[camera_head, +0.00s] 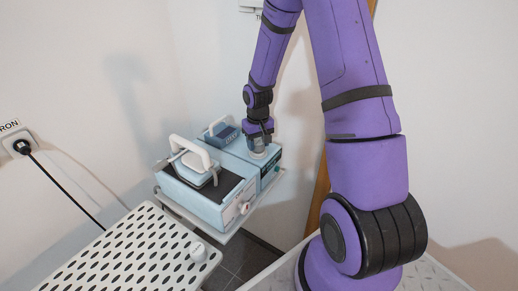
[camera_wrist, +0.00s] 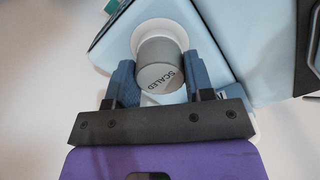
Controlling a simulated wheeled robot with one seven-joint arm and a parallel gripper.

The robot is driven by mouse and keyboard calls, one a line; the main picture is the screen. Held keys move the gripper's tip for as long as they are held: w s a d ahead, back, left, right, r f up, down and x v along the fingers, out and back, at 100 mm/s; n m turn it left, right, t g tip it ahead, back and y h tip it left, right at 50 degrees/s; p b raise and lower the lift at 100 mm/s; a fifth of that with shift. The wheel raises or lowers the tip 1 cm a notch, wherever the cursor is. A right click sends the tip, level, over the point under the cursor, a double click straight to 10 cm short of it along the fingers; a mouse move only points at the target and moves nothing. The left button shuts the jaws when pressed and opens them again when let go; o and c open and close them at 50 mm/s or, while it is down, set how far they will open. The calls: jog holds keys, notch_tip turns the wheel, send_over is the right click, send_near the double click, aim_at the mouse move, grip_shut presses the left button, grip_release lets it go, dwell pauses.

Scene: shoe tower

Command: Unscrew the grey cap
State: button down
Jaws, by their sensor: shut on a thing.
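The grey cap (camera_wrist: 160,66) sits on a white round collar (camera_wrist: 157,32) on top of a pale blue machine (camera_wrist: 215,22). In the head view my gripper (camera_head: 258,138) points down onto the right part of the machine (camera_head: 205,205), and the cap is small and partly hidden there. I cannot tell whether the cap is turned.
A white handle (camera_head: 190,150) and a dark-topped section stand to the left of the cap. A blue unit (camera_head: 221,133) is behind it. A plug (camera_head: 21,147) with a black cable is on the left wall.

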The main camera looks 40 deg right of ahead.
jog(key=shift+r, duration=0.45)
jog(key=shift+r, duration=0.95)
